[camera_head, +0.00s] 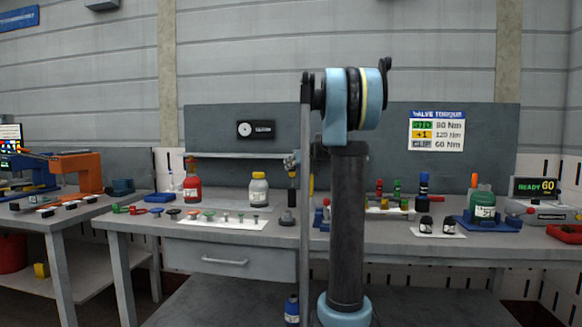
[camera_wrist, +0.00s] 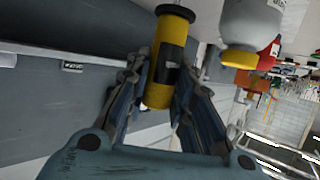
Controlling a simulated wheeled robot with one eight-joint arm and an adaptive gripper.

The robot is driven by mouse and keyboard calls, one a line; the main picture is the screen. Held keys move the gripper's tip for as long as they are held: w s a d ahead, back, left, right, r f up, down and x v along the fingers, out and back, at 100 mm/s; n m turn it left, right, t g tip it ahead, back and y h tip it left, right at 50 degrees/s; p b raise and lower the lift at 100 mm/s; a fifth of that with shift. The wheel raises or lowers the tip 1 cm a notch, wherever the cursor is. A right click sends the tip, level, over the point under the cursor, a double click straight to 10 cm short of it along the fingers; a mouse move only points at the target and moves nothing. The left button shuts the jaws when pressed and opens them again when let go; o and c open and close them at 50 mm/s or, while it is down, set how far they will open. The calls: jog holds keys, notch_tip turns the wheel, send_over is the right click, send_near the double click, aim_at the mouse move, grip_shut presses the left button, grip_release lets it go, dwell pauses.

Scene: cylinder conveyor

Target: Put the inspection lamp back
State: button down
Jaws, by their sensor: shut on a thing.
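The inspection lamp appears to be the yellow cylinder with black bands (camera_wrist: 157,82) in the wrist view. My gripper (camera_wrist: 163,72) has one finger on each side of it and is shut on it. The lamp's black-ringed end sticks out past the fingers. In the head view my arm and a grey upright hide most of my gripper. A small yellow patch (camera_head: 311,184) shows beside the upright and may be the lamp. I cannot tell whether the lamp touches any surface.
A pale bottle with a yellow cap (camera_wrist: 240,58) is close beside the lamp in the wrist view; it also stands on the workbench (camera_head: 259,188). A red bottle (camera_head: 192,184) stands farther left. Small coloured parts (camera_head: 209,214) lie in front. A green bottle (camera_head: 482,204) stands right.

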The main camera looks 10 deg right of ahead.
aim_at(294, 173)
jog(key=shift+f, duration=2.45)
jog(key=c, duration=1.3)
grip_release()
jog(key=shift+r, duration=0.1)
jog(key=shift+r, duration=2.95)
jog(key=shift+s, duration=0.1)
